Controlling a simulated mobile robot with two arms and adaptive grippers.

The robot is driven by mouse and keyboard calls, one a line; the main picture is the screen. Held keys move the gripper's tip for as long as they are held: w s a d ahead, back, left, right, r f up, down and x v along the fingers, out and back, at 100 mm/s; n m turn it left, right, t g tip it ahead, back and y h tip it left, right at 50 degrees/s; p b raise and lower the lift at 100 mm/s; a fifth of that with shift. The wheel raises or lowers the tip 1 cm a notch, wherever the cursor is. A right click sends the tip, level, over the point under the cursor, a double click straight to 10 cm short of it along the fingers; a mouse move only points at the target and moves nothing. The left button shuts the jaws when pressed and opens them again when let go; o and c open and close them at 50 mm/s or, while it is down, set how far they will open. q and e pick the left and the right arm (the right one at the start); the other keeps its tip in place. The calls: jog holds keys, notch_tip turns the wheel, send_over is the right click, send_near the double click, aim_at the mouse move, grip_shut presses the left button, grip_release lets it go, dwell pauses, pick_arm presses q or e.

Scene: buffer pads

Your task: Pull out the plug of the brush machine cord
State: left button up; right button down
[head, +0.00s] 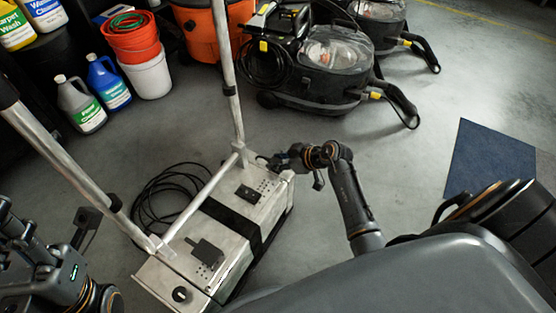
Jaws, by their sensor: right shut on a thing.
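The brush machine (222,222) is a pale metal box on the floor with a tubular handle, a black strap and dark fittings on its top. Its black cord (150,200) lies in loose coils to the left of the box. My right gripper (268,163) is at the far right corner of the box, shut on what looks like the small dark plug there. The plug is mostly hidden by the fingers, so I cannot tell whether it is seated. My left gripper (88,222) is at the lower left, apart from the machine; its finger opening is unclear.
Carpet cleaners (325,85) stand at the back. Stacked buckets (150,75) and bottles (108,82) stand at the back left. A dark blue pad (490,160) lies on the right. The floor between the machine and the pad is clear apart from my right arm.

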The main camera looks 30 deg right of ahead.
jog(key=shift+f, duration=0.15)
jog(key=c, duration=0.9)
grip_release()
jog(key=shift+o, duration=0.2)
jog(key=v, duration=1.2)
